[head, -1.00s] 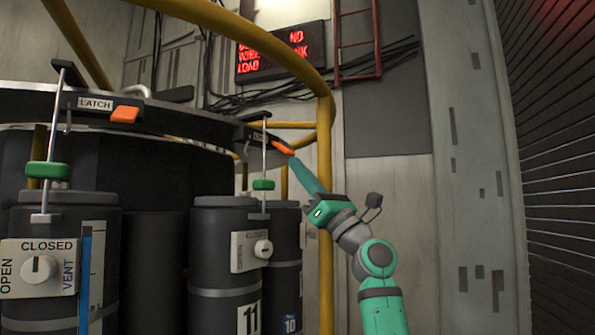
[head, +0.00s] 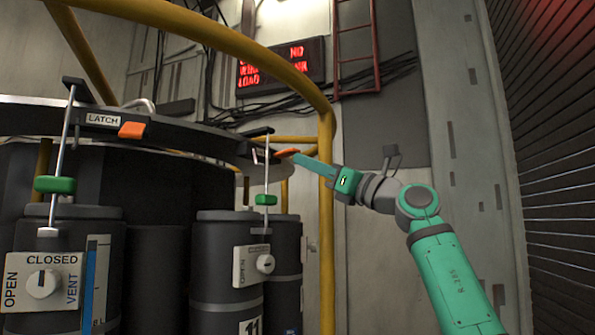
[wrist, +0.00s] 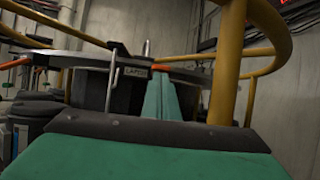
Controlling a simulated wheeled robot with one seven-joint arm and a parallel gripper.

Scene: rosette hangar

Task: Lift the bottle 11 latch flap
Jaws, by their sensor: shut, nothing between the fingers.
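Bottle 11 (head: 228,262) is a dark cylinder with a grey band, its "11" label cut by the lower picture edge. Its orange latch flap (head: 287,153) sits above it on the dark ring's rim and looks roughly level. My gripper (head: 295,158) is shut and empty, its teal fingers reaching from the right to the flap's outer end. The tips appear at or just under the flap; contact is unclear. In the wrist view the fingers (wrist: 160,82) point at the LATCH plate (wrist: 136,71), with a bit of the orange flap (wrist: 158,68) behind them.
A nearer bottle (head: 65,240) at left has its own orange flap (head: 132,130), green-collared rod and a vent knob (head: 43,284). A yellow rail (head: 326,200) curves over the ring and drops close by my gripper. The right side is free.

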